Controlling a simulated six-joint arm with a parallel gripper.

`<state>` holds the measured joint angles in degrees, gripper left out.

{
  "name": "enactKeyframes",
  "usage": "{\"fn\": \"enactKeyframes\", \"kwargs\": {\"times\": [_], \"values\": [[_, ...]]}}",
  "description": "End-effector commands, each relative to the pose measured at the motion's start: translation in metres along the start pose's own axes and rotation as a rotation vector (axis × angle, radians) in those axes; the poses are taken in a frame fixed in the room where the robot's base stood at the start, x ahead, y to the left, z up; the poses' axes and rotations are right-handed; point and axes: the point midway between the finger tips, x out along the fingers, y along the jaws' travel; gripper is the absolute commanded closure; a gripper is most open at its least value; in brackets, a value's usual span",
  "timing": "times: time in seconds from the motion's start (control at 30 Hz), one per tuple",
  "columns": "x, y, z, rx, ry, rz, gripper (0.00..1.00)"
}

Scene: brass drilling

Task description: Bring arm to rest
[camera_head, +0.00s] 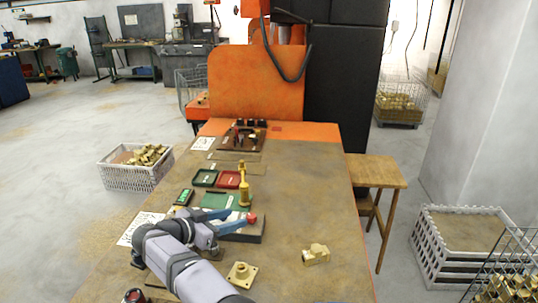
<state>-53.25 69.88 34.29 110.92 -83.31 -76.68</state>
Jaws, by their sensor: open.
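My grey arm reaches in from the bottom of the view and lies low over the near left part of the workbench (290,215). My gripper (239,215) has two blue fingers spread apart, pointing right, with nothing seen between them. It is over or beside a dark block with a green top (228,202); I cannot tell whether they touch. A brass part with a tall stem (244,185) stands upright just beyond the fingers. My arm hides part of the bench below it.
A brass fitting (316,254) and a square-flanged brass piece (241,274) lie on the near bench. The bench's right side is mostly clear.

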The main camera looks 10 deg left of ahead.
Motion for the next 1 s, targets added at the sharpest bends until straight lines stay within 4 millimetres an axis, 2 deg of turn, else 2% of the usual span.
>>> {"fn": "enactKeyframes", "kwargs": {"times": [0.17,0.4,0.53,0.63,0.77,0.87,1.0], "values": [[0.018,-0.015,-0.045,0.045,0.063,-0.092,0.58],[0.050,-0.049,-0.143,0.080,0.160,-0.410,0.58],[0.057,-0.054,-0.171,0.034,0.125,-0.602,0.58],[0.057,-0.046,-0.173,-0.030,0.044,-0.725,0.58],[0.053,-0.012,-0.151,-0.137,-0.129,-0.834,0.58],[0.046,0.033,-0.122,-0.226,-0.305,-0.867,0.58],[0.031,0.116,-0.076,-0.344,-0.572,-0.838,0.58]]}}
